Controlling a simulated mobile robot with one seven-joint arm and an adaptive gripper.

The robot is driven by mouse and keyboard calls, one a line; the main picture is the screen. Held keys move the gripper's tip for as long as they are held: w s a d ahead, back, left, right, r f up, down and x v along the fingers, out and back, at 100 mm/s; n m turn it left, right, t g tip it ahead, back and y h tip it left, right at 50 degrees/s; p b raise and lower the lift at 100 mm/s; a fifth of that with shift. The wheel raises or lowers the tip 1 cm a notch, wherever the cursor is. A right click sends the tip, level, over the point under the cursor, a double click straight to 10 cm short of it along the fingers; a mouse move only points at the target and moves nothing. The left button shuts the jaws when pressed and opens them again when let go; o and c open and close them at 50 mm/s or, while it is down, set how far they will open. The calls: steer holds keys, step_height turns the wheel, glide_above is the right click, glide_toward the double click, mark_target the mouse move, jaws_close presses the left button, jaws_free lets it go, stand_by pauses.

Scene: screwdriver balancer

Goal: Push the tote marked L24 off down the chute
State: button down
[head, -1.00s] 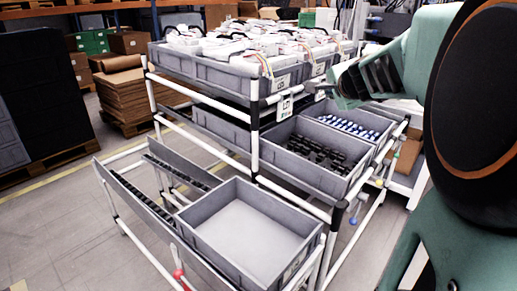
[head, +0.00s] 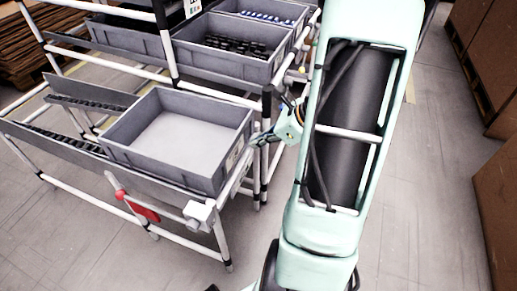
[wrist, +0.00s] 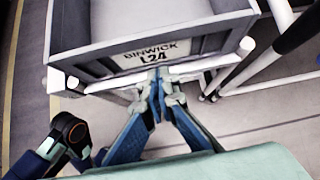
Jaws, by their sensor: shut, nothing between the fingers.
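The empty grey tote (head: 160,170) sits on the lower rack level, at the near end of a sloping chute (head: 62,146) with black rollers running to the left. In the wrist view, its end wall (wrist: 210,44) carries a white label reading BINWICK L24 (wrist: 150,54). My gripper (head: 258,139) is at the tote's right end in the head view. In the wrist view, my gripper (wrist: 160,76) is shut and empty, its tips just below the label near the white rack bar (wrist: 100,85). I cannot tell whether they touch the tote.
Totes of black parts (head: 225,60) and blue-and-white parts (head: 265,14) stand on the level above. A red part (head: 136,206) and a white box (head: 198,213) are on the rack's front rail. Floor is open in front; brown boxes (head: 495,200) stand at right.

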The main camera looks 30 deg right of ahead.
steer(key=shift+s+a+f, duration=0.25)
steer(key=shift+s+a, duration=0.05)
steer(key=shift+s, duration=0.05)
